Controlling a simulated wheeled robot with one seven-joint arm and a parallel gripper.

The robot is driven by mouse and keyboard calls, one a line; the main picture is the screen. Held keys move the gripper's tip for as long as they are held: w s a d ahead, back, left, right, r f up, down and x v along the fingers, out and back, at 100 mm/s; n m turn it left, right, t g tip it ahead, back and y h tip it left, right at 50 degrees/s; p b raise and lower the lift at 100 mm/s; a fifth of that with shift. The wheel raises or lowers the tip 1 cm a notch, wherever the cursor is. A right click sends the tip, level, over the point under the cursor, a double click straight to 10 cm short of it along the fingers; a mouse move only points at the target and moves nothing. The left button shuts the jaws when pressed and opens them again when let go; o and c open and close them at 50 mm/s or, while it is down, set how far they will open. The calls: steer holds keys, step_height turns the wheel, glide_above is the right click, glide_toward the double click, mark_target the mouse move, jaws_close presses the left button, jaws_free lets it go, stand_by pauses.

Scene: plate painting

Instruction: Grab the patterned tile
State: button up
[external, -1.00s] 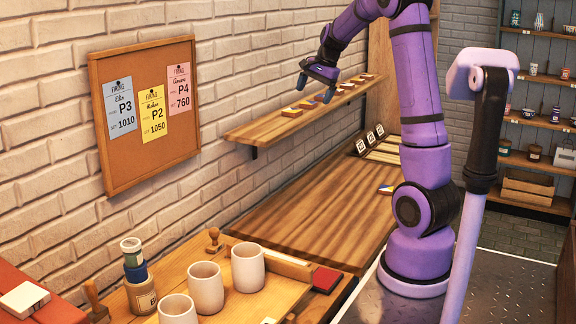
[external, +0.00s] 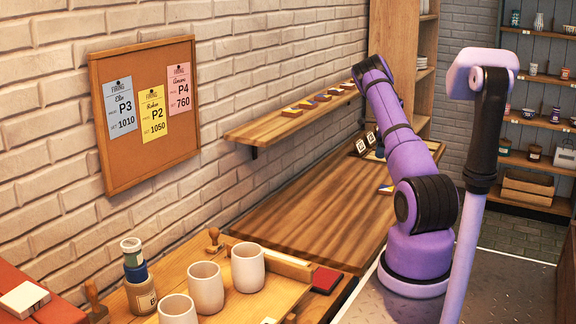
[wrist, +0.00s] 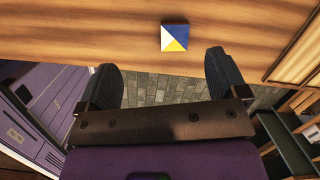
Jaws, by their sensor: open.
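A square patterned tile (wrist: 174,38) with blue, white and yellow triangles lies flat on the wooden worktop in the wrist view. In the external view the tile (external: 386,188) lies near the worktop's right edge, beside my arm. My gripper (wrist: 163,72) is open and empty. Its two dark fingers are spread wider than the tile. The tile shows beyond the fingertips, a little right of the middle, and is not touched. In the external view my gripper is mostly hidden behind my arm.
Several small coloured tiles (external: 322,98) lie on the wooden wall shelf (external: 262,127) above the worktop (external: 315,215). Black-and-white marked pieces (external: 362,145) stand at the worktop's far end. Pale cups (external: 247,268) stand in front. The worktop's middle is clear.

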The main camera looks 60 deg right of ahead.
steer(key=m, duration=0.2)
glide_toward(386, 188)
steer(key=f, duration=0.3)
steer(key=w+f, duration=0.1)
steer(key=f, duration=0.5)
steer(key=shift+w, duration=0.25)
steer(key=shift+c, duration=0.4)
steer(key=c, duration=1)
